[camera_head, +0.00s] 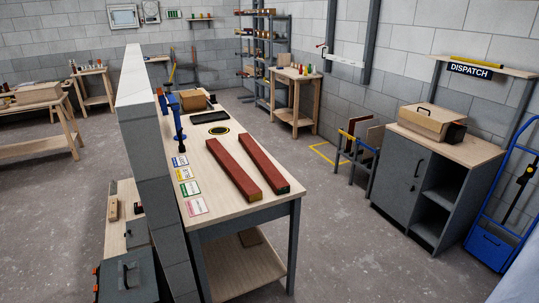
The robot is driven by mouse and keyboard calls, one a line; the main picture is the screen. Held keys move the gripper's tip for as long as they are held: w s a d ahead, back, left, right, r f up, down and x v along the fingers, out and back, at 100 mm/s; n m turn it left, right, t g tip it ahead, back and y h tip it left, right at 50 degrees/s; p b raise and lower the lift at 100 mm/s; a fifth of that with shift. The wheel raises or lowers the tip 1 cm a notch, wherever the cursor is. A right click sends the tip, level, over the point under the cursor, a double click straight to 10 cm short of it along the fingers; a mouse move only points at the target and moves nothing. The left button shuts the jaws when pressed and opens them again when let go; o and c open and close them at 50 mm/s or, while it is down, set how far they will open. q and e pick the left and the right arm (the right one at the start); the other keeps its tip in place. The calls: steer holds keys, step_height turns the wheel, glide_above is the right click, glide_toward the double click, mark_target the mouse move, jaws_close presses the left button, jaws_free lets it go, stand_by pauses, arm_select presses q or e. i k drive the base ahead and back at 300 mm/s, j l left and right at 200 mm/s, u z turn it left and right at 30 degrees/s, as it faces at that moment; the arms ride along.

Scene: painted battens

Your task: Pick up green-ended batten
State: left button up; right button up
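Two long red-brown battens lie side by side on the light wooden workbench (240,216), apart from each other and running from back left to front right. Neither of my grippers shows in the head view.
Coloured cards (190,188) line the bench's left edge beside a grey block wall (138,110). A black tray (209,117), a cardboard box (193,100) and a blue tool stand (172,104) are at the back. A dispatch cabinet (404,174) and blue trolley (490,246) stand right. Floor between is clear.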

mark_target(281, 186)
steer(key=i+l+u, duration=0.1)
steer(key=i+l, duration=0.15)
steer(key=i, duration=0.25)
steer(key=i+l+u, duration=0.1)
steer(key=i+l, duration=0.2)
steer(key=i, duration=0.2)
steer(key=i+l, duration=0.35)
steer(key=i, duration=0.15)
steer(key=j+u, duration=0.05)
